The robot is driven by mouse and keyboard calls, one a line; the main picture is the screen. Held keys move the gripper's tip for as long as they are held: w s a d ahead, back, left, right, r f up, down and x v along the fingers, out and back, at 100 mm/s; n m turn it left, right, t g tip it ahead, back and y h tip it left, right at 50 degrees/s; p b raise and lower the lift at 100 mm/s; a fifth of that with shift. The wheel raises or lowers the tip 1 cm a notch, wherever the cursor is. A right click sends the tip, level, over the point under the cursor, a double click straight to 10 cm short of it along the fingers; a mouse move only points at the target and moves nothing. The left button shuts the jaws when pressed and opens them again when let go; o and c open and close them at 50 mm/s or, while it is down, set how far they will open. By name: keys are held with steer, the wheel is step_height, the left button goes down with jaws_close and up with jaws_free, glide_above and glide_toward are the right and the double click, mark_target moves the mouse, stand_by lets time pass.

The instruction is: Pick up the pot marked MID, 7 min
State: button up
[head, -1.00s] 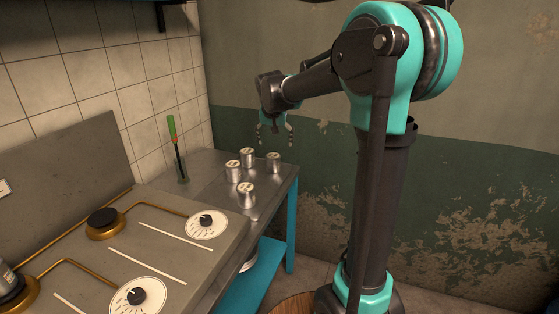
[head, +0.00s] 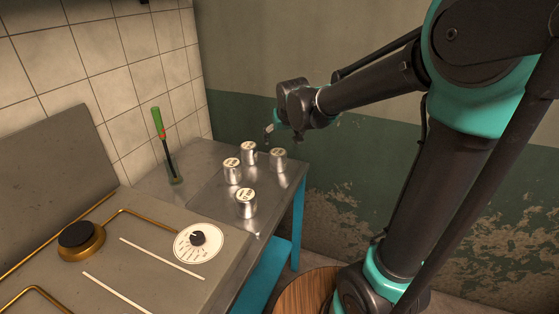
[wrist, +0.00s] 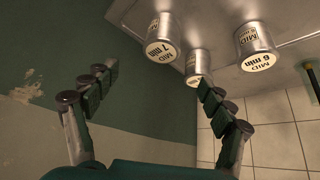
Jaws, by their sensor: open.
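The pot marked MID, 7 min (wrist: 163,45) is a small metal cylinder with a cream label, readable in the wrist view. By position it seems to be the far right pot (head: 278,157) in the head view, where labels are too small to read. It stands on the metal table (head: 222,202). My gripper (wrist: 155,80) is open and empty, its fingers spread wide below the pot in the wrist picture, not touching it. In the head view my gripper (head: 270,131) is above and beside the far pots, partly hidden by its own wrist.
A pot marked MID, 6 min (wrist: 257,48) stands to the right, with another pot (wrist: 198,64) between, partly behind a finger. A green-handled tool (head: 158,125) stands at the tiled wall. The stove (head: 150,235) is in front; the green wall (head: 350,145) is behind.

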mark_target(278, 153)
steer(key=shift+x, duration=6.8)
steer(key=shift+s, duration=0.1)
steer(key=c, duration=1.4)
steer(key=shift+c, duration=0.2)
